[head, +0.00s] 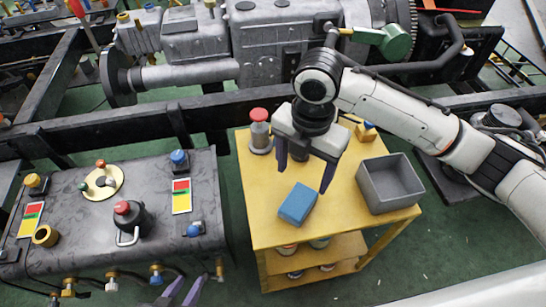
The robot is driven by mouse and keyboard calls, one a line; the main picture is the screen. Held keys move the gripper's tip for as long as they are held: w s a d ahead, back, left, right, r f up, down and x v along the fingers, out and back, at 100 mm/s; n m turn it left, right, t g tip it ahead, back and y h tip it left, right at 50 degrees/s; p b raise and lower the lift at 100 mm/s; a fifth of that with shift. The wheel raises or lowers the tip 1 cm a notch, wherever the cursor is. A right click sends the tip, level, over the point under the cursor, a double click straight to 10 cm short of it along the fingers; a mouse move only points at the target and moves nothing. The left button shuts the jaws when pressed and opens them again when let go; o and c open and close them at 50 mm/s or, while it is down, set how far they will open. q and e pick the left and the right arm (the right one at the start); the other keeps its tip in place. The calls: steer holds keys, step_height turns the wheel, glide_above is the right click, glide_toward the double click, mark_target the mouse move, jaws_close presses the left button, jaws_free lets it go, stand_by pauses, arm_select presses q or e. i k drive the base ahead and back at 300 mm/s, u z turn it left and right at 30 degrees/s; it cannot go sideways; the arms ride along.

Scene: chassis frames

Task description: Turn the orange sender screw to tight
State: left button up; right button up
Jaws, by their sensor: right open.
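A cream round plate (117,184) lies on the dark bench at the left and carries several small knobs. One orange-red knob (101,164) stands on its back edge; it looks like the orange sender screw, though it is too small to see its marking or setting. My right gripper (304,181) hangs over the yellow cart, with its two purple fingers wide apart and nothing between them. My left gripper (183,290) shows only as two purple finger parts at the bottom edge, in front of the bench and away from the plate; its opening is unclear.
The dark bench (60,245) also bears a red-topped dark can (130,222), blue and yellow knobs, and red-yellow-green cards (181,196). The yellow cart (262,222) holds a blue block (297,204), a grey bin (390,184) and a red-topped cylinder (260,130). A chassis rail (225,107) runs behind.

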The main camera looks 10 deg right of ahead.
mark_target(101, 164)
steer(key=u, duration=1.2)
